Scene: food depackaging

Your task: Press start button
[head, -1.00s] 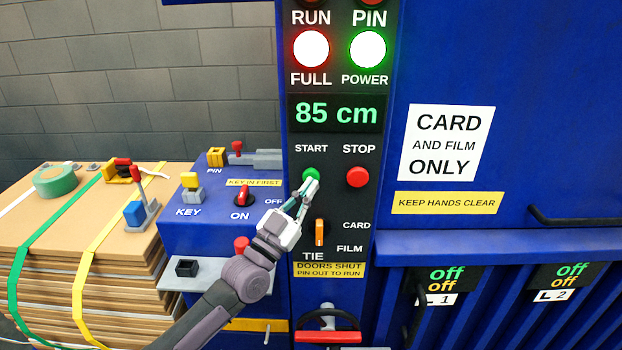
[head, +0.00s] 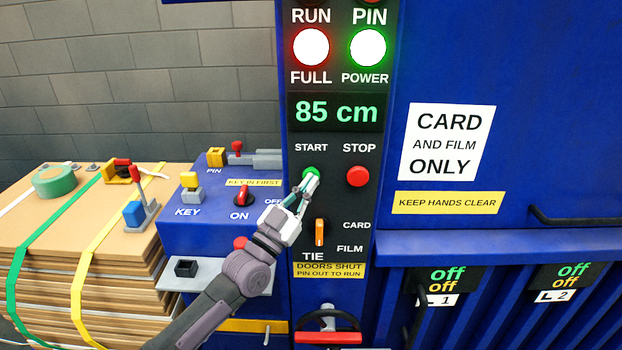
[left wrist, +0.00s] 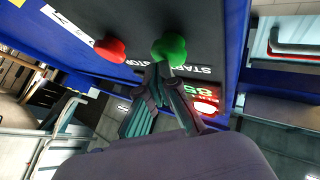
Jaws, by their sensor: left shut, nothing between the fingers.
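The green start button (head: 311,173) sits under the word START on the black control panel (head: 340,200). My left gripper (head: 312,182) is shut and empty, with its fingertips at the lower edge of the button in the head view. In the left wrist view the green button (left wrist: 169,49) is just beyond the fingertips (left wrist: 160,70). I cannot tell whether they touch it. The red stop button (head: 358,176) is to its right, and it also shows in the left wrist view (left wrist: 110,49). The display (head: 336,113) reads 85 cm. My right gripper is not in view.
An orange selector (head: 320,232) marked CARD and FILM is below the buttons. A blue key box (head: 215,230) with a red switch (head: 243,196) stands left of the panel. Strapped cardboard (head: 90,230) is stacked at the far left. RUN and PIN lamps glow above.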

